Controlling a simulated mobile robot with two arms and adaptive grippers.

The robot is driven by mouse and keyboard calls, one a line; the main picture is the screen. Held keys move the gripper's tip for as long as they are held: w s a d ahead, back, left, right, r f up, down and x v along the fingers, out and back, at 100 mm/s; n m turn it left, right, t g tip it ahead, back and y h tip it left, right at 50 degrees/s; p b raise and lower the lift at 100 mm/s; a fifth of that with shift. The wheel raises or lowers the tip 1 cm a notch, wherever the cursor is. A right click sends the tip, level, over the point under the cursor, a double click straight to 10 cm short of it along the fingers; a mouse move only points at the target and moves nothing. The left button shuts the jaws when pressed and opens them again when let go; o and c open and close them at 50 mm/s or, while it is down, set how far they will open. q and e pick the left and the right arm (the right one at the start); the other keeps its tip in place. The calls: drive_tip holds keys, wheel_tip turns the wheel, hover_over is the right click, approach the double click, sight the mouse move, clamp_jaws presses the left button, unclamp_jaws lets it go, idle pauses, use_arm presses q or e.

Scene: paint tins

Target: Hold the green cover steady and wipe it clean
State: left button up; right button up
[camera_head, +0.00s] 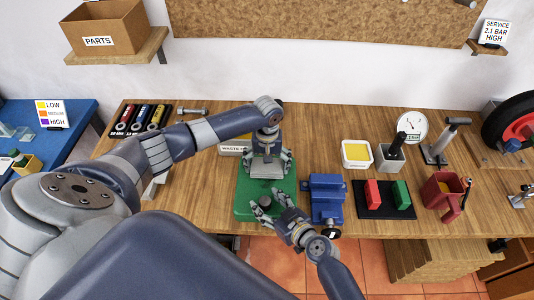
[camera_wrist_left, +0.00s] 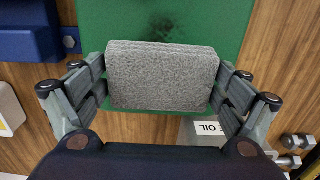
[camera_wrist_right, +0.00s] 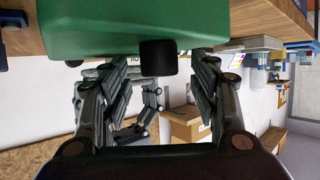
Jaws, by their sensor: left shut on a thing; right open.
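The green cover (camera_head: 243,203) lies on the bench near its front edge; a dark smudge shows on it in the left wrist view (camera_wrist_left: 165,22). My left gripper (camera_head: 267,168) is shut on a grey pad (camera_wrist_left: 162,75), held over the back part of the cover. I cannot tell whether the pad touches it. My right gripper (camera_head: 268,208) is open at the cover's front edge. In the right wrist view the cover (camera_wrist_right: 100,32) fills the top, and a black knob (camera_wrist_right: 158,57) on its side sits between the open fingers, which look apart from it.
A blue vise (camera_head: 327,196) stands close right of the cover. A white box marked waste oil (camera_head: 232,150) is behind it. Further right are a white tub with yellow contents (camera_head: 356,153) and a black mat (camera_head: 384,211) with red and green blocks.

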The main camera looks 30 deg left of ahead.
idle(0.6)
drive_tip(key=shift+x, duration=0.95)
drive_tip(key=shift+d, duration=0.1)
clamp_jaws()
drive_tip(key=shift+f, duration=0.1)
drive_tip(key=shift+s, duration=0.1)
